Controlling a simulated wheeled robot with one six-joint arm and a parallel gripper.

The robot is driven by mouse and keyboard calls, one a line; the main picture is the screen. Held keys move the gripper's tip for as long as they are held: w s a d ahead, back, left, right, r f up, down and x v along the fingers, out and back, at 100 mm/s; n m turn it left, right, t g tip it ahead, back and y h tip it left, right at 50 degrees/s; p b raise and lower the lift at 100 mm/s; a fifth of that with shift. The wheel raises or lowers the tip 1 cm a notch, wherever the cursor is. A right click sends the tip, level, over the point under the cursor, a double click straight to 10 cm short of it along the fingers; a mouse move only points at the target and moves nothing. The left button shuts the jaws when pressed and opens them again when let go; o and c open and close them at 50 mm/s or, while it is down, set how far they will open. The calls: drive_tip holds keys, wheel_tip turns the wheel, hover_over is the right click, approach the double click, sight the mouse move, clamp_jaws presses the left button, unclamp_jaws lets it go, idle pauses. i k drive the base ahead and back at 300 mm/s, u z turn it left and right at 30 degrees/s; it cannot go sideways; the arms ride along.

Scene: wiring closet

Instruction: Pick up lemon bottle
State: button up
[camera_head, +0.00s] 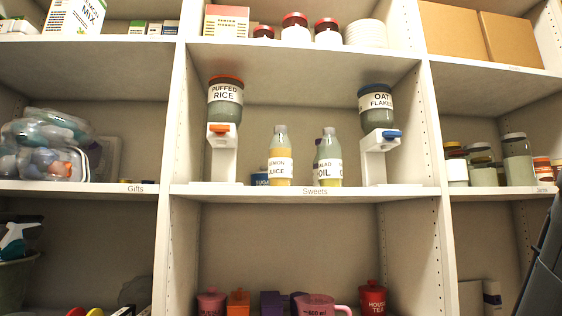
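The lemon bottle (280,172), labelled lemon juice, stands upright on the middle shelf marked Sweets. It has a pale cap, a clear greenish neck and a yellow lower part. A similar bottle labelled oil (328,165) stands just to its right, with a narrow gap between them. My gripper is not in view.
A puffed rice dispenser (222,150) stands left of the bottles and an oat flakes dispenser (378,150) right. A small blue sugar container (260,179) is partly hidden behind the lemon bottle. Upright dividers bound this bay. Shelf space in front of the bottles looks clear.

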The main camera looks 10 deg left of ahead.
sight(280, 172)
drive_tip(key=u, duration=3.2)
drive_tip(key=i, duration=0.5)
drive_tip(key=z, duration=2.65)
